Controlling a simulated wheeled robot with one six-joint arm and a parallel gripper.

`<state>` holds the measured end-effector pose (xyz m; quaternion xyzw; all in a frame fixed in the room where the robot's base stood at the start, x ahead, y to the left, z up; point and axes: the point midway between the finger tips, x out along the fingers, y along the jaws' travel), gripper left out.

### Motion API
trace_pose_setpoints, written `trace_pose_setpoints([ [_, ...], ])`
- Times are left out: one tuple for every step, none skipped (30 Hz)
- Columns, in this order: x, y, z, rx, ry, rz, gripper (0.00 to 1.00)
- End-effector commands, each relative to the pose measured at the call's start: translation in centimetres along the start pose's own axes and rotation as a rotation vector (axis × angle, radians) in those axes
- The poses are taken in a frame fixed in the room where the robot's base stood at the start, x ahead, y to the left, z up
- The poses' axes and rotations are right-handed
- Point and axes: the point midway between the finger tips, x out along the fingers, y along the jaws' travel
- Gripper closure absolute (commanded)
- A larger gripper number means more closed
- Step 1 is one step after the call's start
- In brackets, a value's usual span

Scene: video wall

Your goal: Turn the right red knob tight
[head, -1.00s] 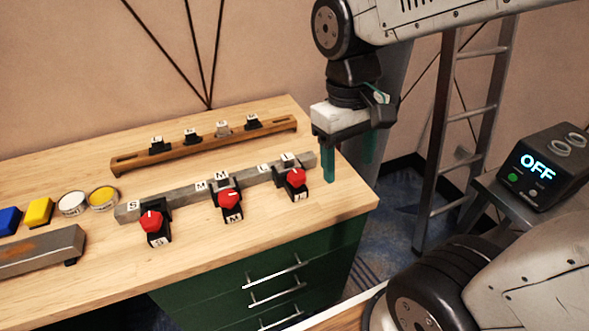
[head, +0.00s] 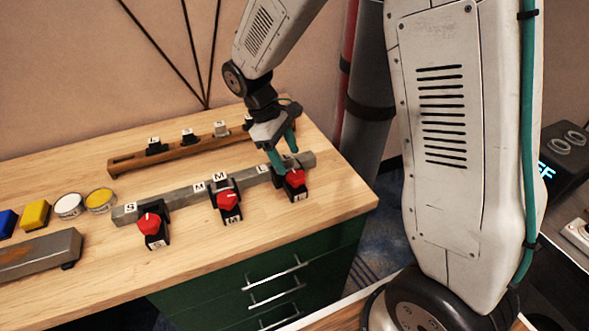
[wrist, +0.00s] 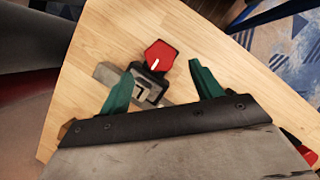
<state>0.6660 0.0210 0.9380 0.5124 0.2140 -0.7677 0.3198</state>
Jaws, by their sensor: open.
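Three red knobs on black clamps sit along a grey bar (head: 185,201) on the wooden table. The right red knob (head: 294,178) is at the bar's right end, with a white pointer line on it; it also shows in the wrist view (wrist: 160,56). The middle red knob (head: 229,200) and the left red knob (head: 149,224) stand to its left. My gripper (head: 284,160) is open, its green fingers just behind and above the right knob. In the wrist view the knob lies ahead, between the lines of the two fingers. No contact with the knob shows.
A wooden rail (head: 175,155) with black clamps lies behind the grey bar, partly behind my gripper. Yellow (head: 36,213) and blue blocks, two round tins and a grey metal block (head: 40,255) are at the left. The table's right edge is close to the right knob.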

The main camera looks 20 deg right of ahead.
Motion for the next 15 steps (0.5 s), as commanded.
trace_pose_setpoints([
  [0.9, 0.0, 0.1, 0.001, -0.003, -0.002, 0.35],
  [1.5, 0.0, 0.1, 0.001, -0.003, -0.002, 0.35],
  [2.2, 0.0, 0.1, 0.001, -0.003, -0.002, 0.35],
  [2.6, 0.0, 0.1, 0.001, -0.003, -0.002, 0.35],
  [3.1, 0.0, 0.1, 0.001, -0.002, -0.001, 0.35],
  [3.6, 0.0, 0.1, 0.001, -0.003, -0.002, 0.35],
  [4.0, 0.0, 0.1, 0.001, -0.002, -0.001, 0.35],
  [4.3, 0.0, 0.1, 0.002, -0.001, -0.001, 0.35],
  [4.7, 0.0, 0.1, 0.003, -0.002, -0.001, 0.35],
  [4.9, 0.0, 0.1, 0.003, -0.001, -0.001, 0.35],
  [5.0, 0.1, 0.1, 0.003, -0.001, -0.001, 0.35],
  [5.2, 0.1, 0.1, 0.004, 0.000, -0.001, 0.35],
  [5.3, 0.1, 0.1, 0.004, 0.000, -0.001, 0.35],
  [5.4, 0.1, 0.1, 0.004, 0.001, -0.001, 0.35],
  [5.4, 0.1, 0.1, 0.004, 0.001, -0.001, 0.35],
])
